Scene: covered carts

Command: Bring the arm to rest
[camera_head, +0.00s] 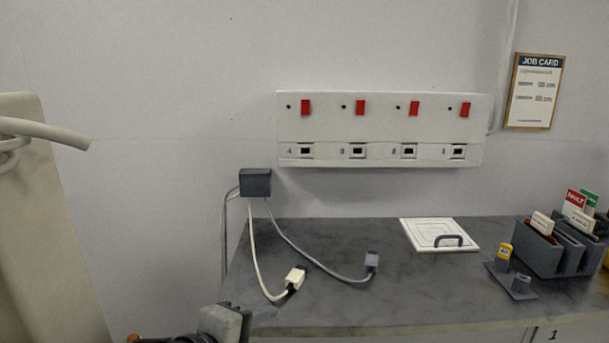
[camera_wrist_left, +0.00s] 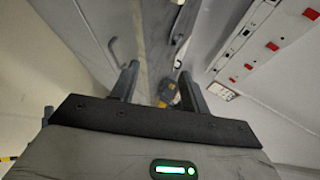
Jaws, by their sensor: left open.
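My left gripper (camera_wrist_left: 158,82) is open in the left wrist view, its two dark fingers apart with nothing held between them. In the head view part of my left arm and gripper (camera_head: 238,318) shows at the bottom edge, in front of the table's near left edge; its fingers are mostly out of sight there. It is apart from the cream plug (camera_head: 295,278) and the grey plug (camera_head: 371,262), which lie on the dark table (camera_head: 340,300). My right gripper is in neither view.
A wall panel (camera_head: 380,128) has several red switches above numbered sockets. Cables run from a dark box (camera_head: 255,182) to the plugs. A white plate with a handle (camera_head: 440,235), a yellow-topped tag (camera_head: 505,252) and a card rack (camera_head: 555,252) stand right. A beige cart (camera_head: 45,220) is left.

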